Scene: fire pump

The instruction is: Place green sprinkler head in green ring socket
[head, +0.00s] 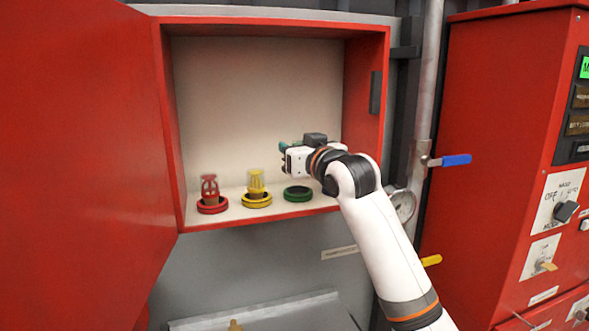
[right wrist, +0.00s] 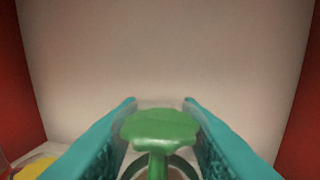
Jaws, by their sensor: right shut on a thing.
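The green sprinkler head (right wrist: 158,130) is between the teal fingers of my right gripper (right wrist: 160,108) in the right wrist view, its broad top facing the camera. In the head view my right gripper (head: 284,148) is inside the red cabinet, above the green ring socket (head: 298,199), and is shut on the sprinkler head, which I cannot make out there. The green ring socket lies empty on the cabinet floor, right of the other two rings. A dark curved edge shows behind the sprinkler's stem in the wrist view; I cannot tell what it is. My left gripper is not in view.
A red sprinkler head (head: 209,188) stands in a red ring and a yellow one (head: 256,183) in a yellow ring, left of the green socket. The open red cabinet door (head: 80,160) fills the left. The cabinet's side wall (head: 365,120) is close right of my gripper.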

